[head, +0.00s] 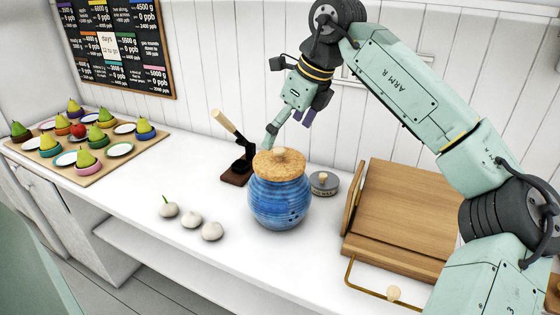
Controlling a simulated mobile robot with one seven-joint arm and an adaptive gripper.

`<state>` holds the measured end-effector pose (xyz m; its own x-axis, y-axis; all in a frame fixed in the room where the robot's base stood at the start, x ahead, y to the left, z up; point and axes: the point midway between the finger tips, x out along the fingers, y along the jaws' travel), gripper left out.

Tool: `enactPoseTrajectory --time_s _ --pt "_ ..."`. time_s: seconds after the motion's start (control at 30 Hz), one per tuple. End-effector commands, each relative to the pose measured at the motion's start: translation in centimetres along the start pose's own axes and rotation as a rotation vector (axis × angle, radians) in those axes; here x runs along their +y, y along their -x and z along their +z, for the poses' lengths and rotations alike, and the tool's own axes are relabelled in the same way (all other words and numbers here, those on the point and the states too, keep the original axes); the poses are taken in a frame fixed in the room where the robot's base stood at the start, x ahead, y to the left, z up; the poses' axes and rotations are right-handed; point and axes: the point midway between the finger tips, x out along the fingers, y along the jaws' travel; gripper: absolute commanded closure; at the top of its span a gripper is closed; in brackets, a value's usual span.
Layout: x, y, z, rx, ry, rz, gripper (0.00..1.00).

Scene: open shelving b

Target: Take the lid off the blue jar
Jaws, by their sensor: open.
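The blue jar (279,204) stands upright on the white counter, near the middle of the head view. Its cork-coloured lid (279,164) sits on top, with a small pale wooden knob (280,153) at its centre. My gripper (275,133) is above and slightly behind the lid in the picture, pointing down. It is open and holds nothing that I can see. One finger shows near the lid's back edge; I cannot tell how far apart they are.
A dark stand with a wooden-handled tool (238,150) is left of the jar. A small grey lidded tin (323,184) is close on its right. A board of pears and plates (85,148) is far left.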

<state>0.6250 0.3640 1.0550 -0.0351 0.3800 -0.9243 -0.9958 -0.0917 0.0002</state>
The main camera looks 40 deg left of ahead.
Motion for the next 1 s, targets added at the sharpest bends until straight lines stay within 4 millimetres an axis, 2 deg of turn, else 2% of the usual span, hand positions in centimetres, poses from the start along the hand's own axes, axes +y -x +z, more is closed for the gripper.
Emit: enactPoseTrajectory --time_s 0.13,0.4,0.7,1.0 --pt "0.0 -1.2 -0.2 0.0 0.001 0.003 0.0" --pt "-0.1 -4.9 -0.7 -0.001 0.001 0.002 0.0" --pt "-0.1 -5.4 -0.7 -0.001 0.001 0.0 0.01" --pt "-0.1 -5.4 -0.7 -0.001 0.001 0.0 0.21"
